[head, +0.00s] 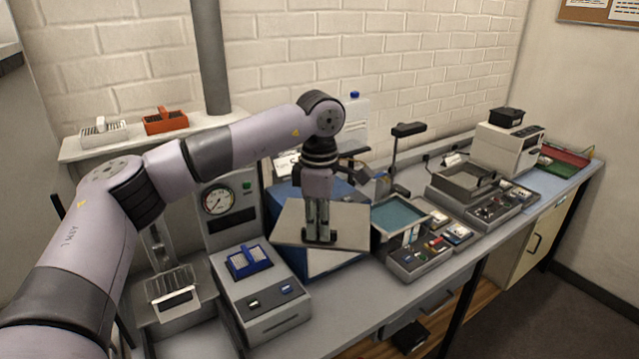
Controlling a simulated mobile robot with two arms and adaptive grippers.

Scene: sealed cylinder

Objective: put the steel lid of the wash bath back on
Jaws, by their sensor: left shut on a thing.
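My left gripper (319,238) points straight down and is shut on the steel lid, a flat pale plate (287,226). The lid is held roughly level, a little tilted in the picture, above or in front of a blue box-shaped unit (283,202). The lid and my arm hide much of that unit, so I cannot tell if they touch it. Just right of the lid is an open basin with a teal inside (400,215), which looks like the wash bath. No cover lies on it. My right gripper is not in view.
A gauge unit (217,204) and a grey device with a blue-handled basket (249,262) stand left. Right are parts trays (418,257), an open grey box (464,181) and a dark lamp-like stand (399,148). A white canister (355,115) stands behind. The floor at lower right is clear.

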